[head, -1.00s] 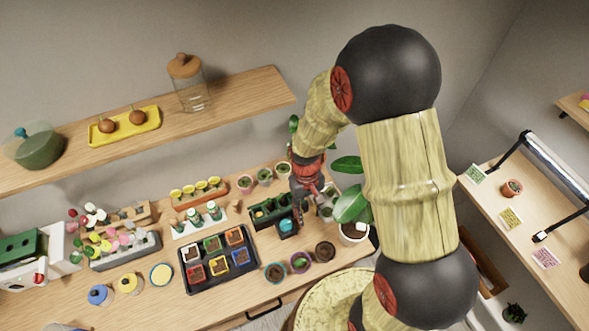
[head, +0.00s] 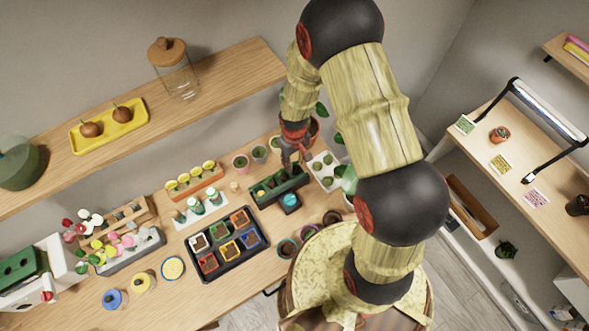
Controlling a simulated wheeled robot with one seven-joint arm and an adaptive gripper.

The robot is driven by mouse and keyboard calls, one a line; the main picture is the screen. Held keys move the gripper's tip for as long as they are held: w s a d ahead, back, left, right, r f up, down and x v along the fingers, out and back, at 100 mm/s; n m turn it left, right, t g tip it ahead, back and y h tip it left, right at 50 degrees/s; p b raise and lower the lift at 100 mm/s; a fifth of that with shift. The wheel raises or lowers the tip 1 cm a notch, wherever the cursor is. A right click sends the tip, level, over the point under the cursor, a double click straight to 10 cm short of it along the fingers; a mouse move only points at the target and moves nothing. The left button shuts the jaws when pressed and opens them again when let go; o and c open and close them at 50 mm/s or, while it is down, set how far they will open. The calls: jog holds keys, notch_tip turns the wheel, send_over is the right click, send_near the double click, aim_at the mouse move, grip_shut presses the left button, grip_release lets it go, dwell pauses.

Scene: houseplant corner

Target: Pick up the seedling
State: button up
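My gripper (head: 291,164) is at the back right of the wooden bench, pointing down over the back of the dark green planter (head: 262,200). Its fingers are small and dark here, so I cannot tell whether they are open or shut, or whether they hold anything. I cannot single out the seedling with certainty; small plants may be hidden by my gripper and arm. A black tray (head: 238,259) holds several coloured square pots with dark soil, left of and in front of the planter.
A white tray with round cells (head: 325,171) lies right of my gripper. Small round pots (head: 240,162) stand behind the planter. Several dark round pots (head: 288,248) stand near the front edge. A shelf with a glass jar (head: 174,70) is above left.

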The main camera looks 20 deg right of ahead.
aim_at(294, 168)
jog(key=shift+w+f+p, duration=0.1)
jog(key=shift+f+p, duration=0.2)
jog(key=shift+f, duration=1.7)
jog(key=shift+c, duration=0.4)
jog(key=c, duration=0.4)
jog(key=shift+c, duration=0.3)
jog(key=shift+r, duration=0.1)
